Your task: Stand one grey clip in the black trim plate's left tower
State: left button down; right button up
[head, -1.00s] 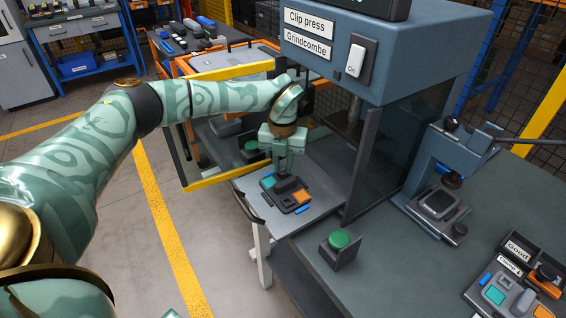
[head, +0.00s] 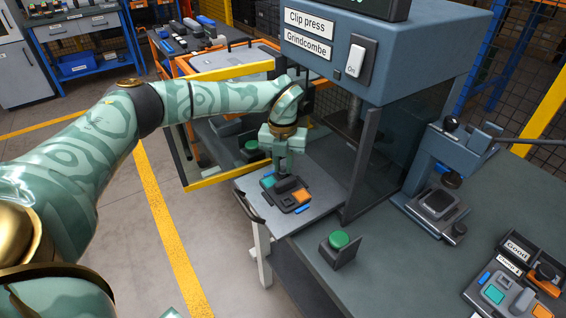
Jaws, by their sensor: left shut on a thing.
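The black trim plate (head: 285,206) lies on the grey sliding shelf (head: 316,203) in front of the clip press, with a teal patch at its left and an orange patch at its right. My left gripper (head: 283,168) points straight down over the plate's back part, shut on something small. The held thing is too small and too covered by the fingers to make out, and whether it touches a tower is hidden. My right gripper is not in view.
The clip press (head: 425,45) stands over the shelf's back, with a dark side panel. A green button (head: 339,240) stands at the front. A small hand press (head: 440,195) and a sample plate (head: 505,296) are at right. A yellow guard frame (head: 235,72) is behind my left arm.

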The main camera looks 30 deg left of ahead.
pick_arm(q)
jog(key=c, duration=1.3)
grip_release()
jog(key=shift+o, duration=0.2)
notch_tip(320, 180, up, 12)
jog(key=p, duration=0.2)
jog(key=shift+p, duration=0.4)
jog(key=shift+f, duration=0.15)
